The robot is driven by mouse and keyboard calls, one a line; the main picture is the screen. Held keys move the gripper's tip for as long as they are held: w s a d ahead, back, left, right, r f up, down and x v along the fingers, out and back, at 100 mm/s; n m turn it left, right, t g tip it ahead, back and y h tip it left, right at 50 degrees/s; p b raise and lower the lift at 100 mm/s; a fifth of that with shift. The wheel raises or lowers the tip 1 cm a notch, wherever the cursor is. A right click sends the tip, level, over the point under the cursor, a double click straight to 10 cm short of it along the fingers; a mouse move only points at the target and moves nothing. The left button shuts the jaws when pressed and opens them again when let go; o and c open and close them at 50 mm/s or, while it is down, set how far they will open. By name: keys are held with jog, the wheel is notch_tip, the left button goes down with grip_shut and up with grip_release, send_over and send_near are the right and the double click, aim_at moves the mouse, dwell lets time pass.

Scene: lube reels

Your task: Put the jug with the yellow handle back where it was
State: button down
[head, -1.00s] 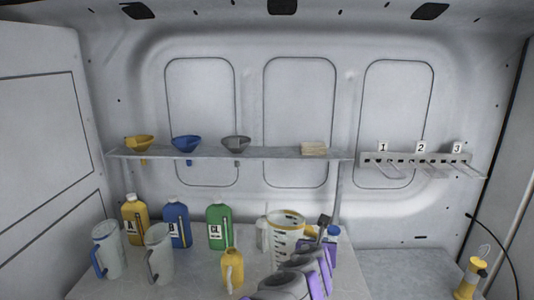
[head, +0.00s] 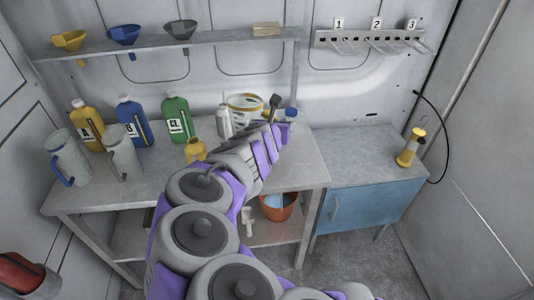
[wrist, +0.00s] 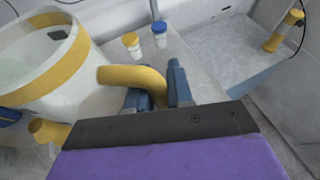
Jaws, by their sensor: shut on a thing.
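The jug with the yellow handle (head: 245,104) is a pale, see-through jug with a yellow rim band, at the back right of the bench. In the wrist view the jug (wrist: 88,80) fills the left side, and its yellow handle (wrist: 118,76) runs between my fingers. My gripper (wrist: 158,88) is shut on that handle, with a finger on each side. In the head view my gripper (head: 273,108) is just right of the jug. My arm hides part of the bench. I cannot tell whether the jug's base touches the bench.
A blue-handled jug (head: 66,156) and a dark-handled jug (head: 122,153) stand at the bench's left. Yellow, blue and green bottles (head: 177,118) stand behind. A shelf (head: 215,40) with funnels hangs above. A blue cabinet (head: 368,205) stands right.

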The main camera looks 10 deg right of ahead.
jog(key=s+d+f+m+g+h+p, duration=0.2)
jog(key=s+f+m+g+h, duration=0.7)
jog(key=s+m, duration=0.3)
jog(key=w+f+y+b, duration=0.1)
jog(key=w+f+b, duration=0.3)
jog(key=w, duration=1.1)
jog(key=shift+w+d+f+g, duration=0.15)
jog(key=shift+w+f+g, duration=0.15)
jog(key=shift+f, duration=0.25)
jog(key=c, duration=1)
grip_release()
jog(key=shift+f, duration=0.1)
